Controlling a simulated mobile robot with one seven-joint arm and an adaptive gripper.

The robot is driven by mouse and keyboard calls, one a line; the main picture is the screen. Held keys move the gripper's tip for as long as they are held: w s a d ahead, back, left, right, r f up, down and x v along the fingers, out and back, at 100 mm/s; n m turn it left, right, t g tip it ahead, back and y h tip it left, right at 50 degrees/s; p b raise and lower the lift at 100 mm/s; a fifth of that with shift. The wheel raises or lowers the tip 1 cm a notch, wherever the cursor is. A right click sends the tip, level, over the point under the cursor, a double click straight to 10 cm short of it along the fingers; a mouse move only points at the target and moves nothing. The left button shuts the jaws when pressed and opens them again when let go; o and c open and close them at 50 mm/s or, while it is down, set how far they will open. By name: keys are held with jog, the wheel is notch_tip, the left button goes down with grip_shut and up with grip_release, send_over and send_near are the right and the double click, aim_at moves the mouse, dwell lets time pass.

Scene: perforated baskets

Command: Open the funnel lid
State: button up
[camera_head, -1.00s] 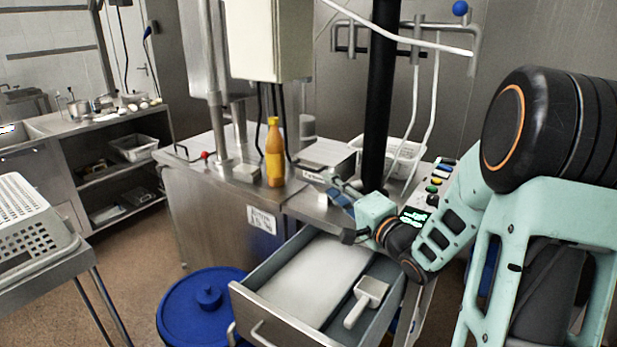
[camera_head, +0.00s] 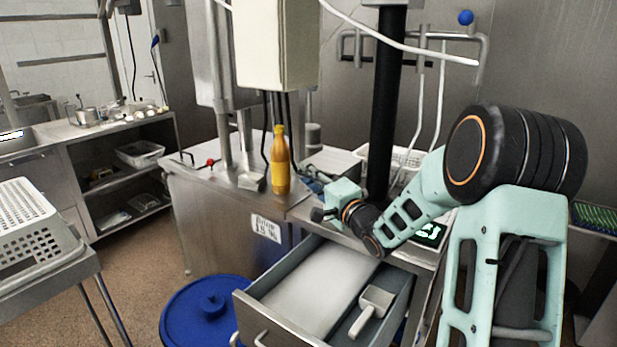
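My gripper (camera_head: 309,183) is over the steel counter, just right of an orange bottle (camera_head: 281,162) that stands upright near the counter's edge. The fingers are small and dark here, so I cannot tell whether they are open or shut. A flat steel plate (camera_head: 337,161) lies behind the gripper, beside the black column. It may be the funnel lid, but I cannot tell for sure. Whether the gripper touches the plate or the bottle is not clear.
An open drawer (camera_head: 262,314) below my arm holds a white block and a scoop (camera_head: 371,307). A blue lidded bin (camera_head: 181,313) stands left of it. A black column (camera_head: 383,110) rises behind my wrist. A perforated basket (camera_head: 32,222) is far left.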

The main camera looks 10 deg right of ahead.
grip_shut()
jog(key=shift+r, duration=0.1)
dwell(0.4)
